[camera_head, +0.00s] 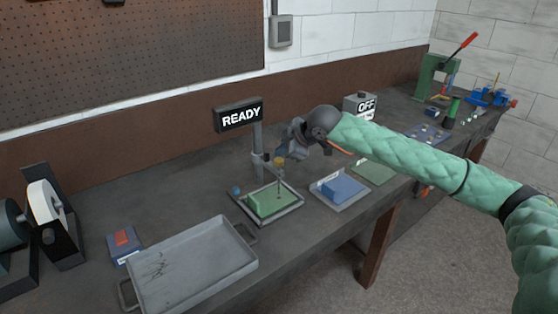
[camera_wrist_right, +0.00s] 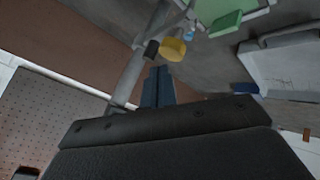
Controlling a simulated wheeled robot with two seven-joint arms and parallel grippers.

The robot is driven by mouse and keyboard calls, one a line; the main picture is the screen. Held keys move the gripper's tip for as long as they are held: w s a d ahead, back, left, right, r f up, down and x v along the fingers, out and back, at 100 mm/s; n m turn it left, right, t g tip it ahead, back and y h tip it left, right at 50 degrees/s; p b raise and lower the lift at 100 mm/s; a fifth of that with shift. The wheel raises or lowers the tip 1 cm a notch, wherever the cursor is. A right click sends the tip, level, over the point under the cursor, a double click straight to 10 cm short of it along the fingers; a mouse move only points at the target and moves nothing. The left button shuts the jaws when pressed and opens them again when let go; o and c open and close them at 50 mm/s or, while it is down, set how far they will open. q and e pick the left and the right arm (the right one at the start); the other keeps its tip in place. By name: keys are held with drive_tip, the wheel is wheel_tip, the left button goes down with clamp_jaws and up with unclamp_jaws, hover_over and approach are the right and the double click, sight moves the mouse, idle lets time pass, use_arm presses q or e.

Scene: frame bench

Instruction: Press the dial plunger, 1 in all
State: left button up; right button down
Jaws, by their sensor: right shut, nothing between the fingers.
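The dial gauge shows as a small yellow round part (camera_head: 279,161) on a grey stand post (camera_head: 257,143), above a green block (camera_head: 268,203) in a shallow grey tray. In the right wrist view the yellow dial part (camera_wrist_right: 173,49) sits beside a small black piece (camera_wrist_right: 151,49) on the stand. I cannot tell the plunger apart from these parts. My right gripper (camera_head: 287,150) is just above and behind the dial. Its shut, empty fingers (camera_wrist_right: 157,72) point toward the dial in the wrist view; contact cannot be told. My left gripper is not in view.
A large empty grey tray (camera_head: 195,268) lies at the front left.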

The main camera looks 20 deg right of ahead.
sight(279, 159)
drive_tip(key=shift+f, duration=0.2)
drive_tip(key=shift+f, duration=0.15)
drive_tip(key=shift+f, duration=0.1)
idle(0.3)
drive_tip(key=shift+f+p, duration=0.35)
drive_tip(key=shift+f, duration=0.8)
idle(1.3)
drive_tip(key=shift+r, duration=0.1)
drive_tip(key=shift+r+p, duration=1.55)
drive_tip(key=shift+p, duration=0.3)
